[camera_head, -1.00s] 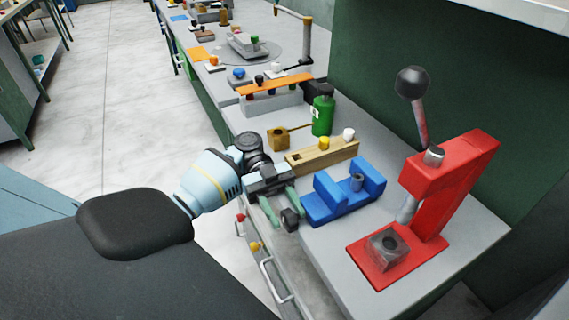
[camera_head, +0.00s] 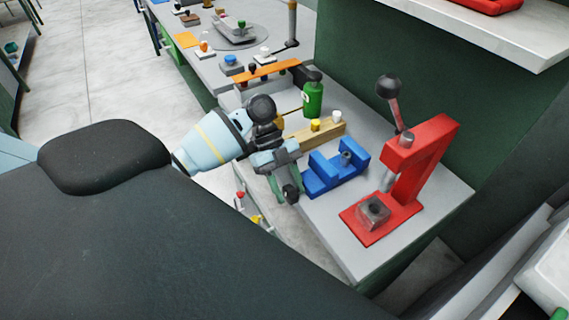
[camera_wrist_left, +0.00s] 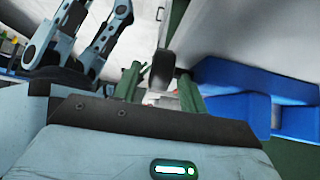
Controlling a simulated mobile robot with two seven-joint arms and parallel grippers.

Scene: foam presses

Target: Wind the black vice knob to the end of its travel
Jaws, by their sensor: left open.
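The blue vice (camera_head: 319,183) sits on the grey bench, left of the red press. Its black knob (camera_head: 291,193) is at its left end, by the bench edge. My left gripper (camera_head: 283,187) is at the knob, with its green fingers pointing down. In the left wrist view the fingers (camera_wrist_left: 160,88) are open, one on each side of the black knob (camera_wrist_left: 162,68), with the blue vice (camera_wrist_left: 235,110) to the right. I cannot tell whether either finger touches the knob. My right gripper is not in view.
The red press (camera_head: 408,170) with its black-knobbed lever stands right of the vice. A wooden block (camera_head: 318,138) with yellow and white knobs and a green bottle (camera_head: 313,98) stand behind it. An orange bar (camera_head: 268,74) lies farther back. Drawer handles are below the bench edge.

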